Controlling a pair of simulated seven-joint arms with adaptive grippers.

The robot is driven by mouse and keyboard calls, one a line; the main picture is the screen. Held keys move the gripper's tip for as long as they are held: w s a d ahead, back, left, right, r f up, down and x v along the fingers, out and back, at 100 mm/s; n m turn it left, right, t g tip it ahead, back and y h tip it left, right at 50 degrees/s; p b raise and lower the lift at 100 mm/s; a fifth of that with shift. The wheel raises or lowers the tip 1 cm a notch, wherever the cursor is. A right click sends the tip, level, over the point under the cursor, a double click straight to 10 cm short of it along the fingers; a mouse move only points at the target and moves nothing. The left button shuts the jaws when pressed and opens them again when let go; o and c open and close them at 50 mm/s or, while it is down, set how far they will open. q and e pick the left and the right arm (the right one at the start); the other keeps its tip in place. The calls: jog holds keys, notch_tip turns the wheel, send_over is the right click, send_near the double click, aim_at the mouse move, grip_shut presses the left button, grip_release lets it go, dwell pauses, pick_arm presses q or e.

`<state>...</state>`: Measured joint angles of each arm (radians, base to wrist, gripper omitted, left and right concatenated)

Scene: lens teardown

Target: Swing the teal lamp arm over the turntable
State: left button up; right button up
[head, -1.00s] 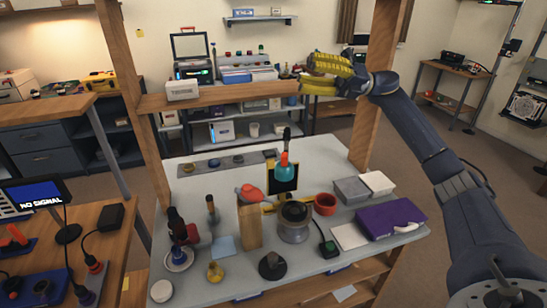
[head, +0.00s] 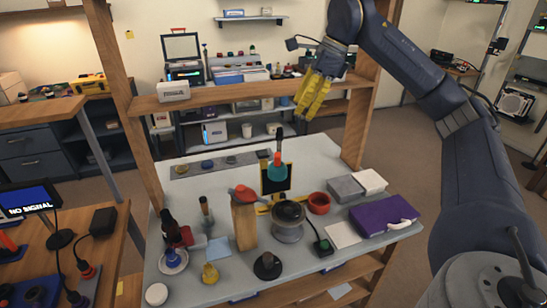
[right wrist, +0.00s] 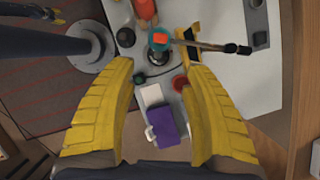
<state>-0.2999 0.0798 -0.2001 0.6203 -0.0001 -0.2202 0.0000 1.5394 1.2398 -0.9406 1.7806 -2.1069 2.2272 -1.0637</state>
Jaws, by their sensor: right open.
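The teal lamp head (head: 277,171) hangs from a dark lamp arm (head: 279,145) over the back middle of the bench. In the head view it stands behind the grey round turntable (head: 288,232) with its dark top. In the right wrist view the dark lamp arm (right wrist: 215,46) runs right from the lamp head (right wrist: 158,45), which partly covers the turntable. My right gripper (head: 307,112) is open and empty, above and behind the lamp. Its spread yellow fingers (right wrist: 158,66) frame the bench from above, touching nothing. My left gripper (right wrist: 54,16) shows only as small yellow tips.
A wooden block with a red top (head: 244,222) stands left of the turntable. A red bowl (head: 319,203), grey box (head: 346,188) and purple case (head: 382,217) lie right. A wooden post (head: 363,130) and shelf (head: 220,98) frame the bench's back.

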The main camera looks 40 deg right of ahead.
aim_at(279, 154)
jog(key=x, duration=1.7)
jog(key=shift+w+f, duration=0.1)
grip_shut()
